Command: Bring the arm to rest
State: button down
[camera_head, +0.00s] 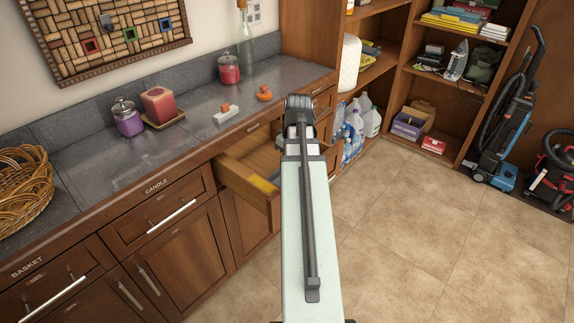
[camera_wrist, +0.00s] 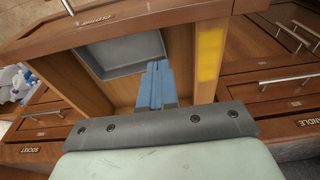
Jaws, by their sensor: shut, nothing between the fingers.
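My arm reaches up the middle of the head view toward the counter. It hides my gripper there. In the wrist view my gripper (camera_wrist: 157,66) shows blue fingers shut together with nothing between them. They are in front of an open wooden drawer (camera_wrist: 205,85), which has a grey tray-like part (camera_wrist: 125,52) and a yellow patch (camera_wrist: 210,52) on its wood. The open drawer (camera_head: 232,178) also shows in the head view, pulled out below the counter, just left of my arm. I cannot tell whether the fingers touch the drawer.
The counter (camera_head: 95,180) holds a purple jar (camera_head: 127,122), a red candle (camera_head: 159,104), a red jar (camera_head: 229,70) and a wicker basket (camera_head: 22,182). Bottles (camera_head: 355,122) and shelves stand behind my arm. A blue vacuum (camera_head: 505,125) stands at right. The tiled floor (camera_head: 430,230) is clear.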

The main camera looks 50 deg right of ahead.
jog(key=shift+s+r, duration=0.15)
jog(key=shift+r, duration=0.45)
jog(key=w+a+f+n+y, duration=0.25)
jog(key=w+a+f, duration=0.25)
jog(key=w+a, duration=0.3)
jog(key=w+a+f+n+y, duration=0.1)
jog(key=w+a+f+n, duration=0.35)
jog(key=w+a, duration=0.35)
jog(key=s+a+f+m+g, duration=0.2)
jog(key=s+a+f, duration=0.35)
jog(key=f, duration=0.35)
jog(key=s+a+f+m+g+h, duration=0.1)
jog(key=s+a+f, duration=0.3)
jog(key=a+f, duration=0.45)
jog(key=s+a+f+m+g, duration=0.2)
jog(key=s+a+f, duration=0.25)
jog(key=f, duration=0.65)
jog(key=s+a+f+g, duration=0.1)
jog(key=s+a+f, duration=0.1)
jog(key=s, duration=0.5)
jog(key=s+a+f+m+g+h, duration=0.1)
jog(key=s+a+f, duration=0.1)
jog(key=s+f, duration=0.3)
jog(key=s+a+f+m+g+h, duration=0.1)
jog(key=s+f, duration=0.3)
jog(key=s, duration=0.6)
jog(key=shift+a+g, duration=0.3)
jog(key=shift+a, duration=0.45)
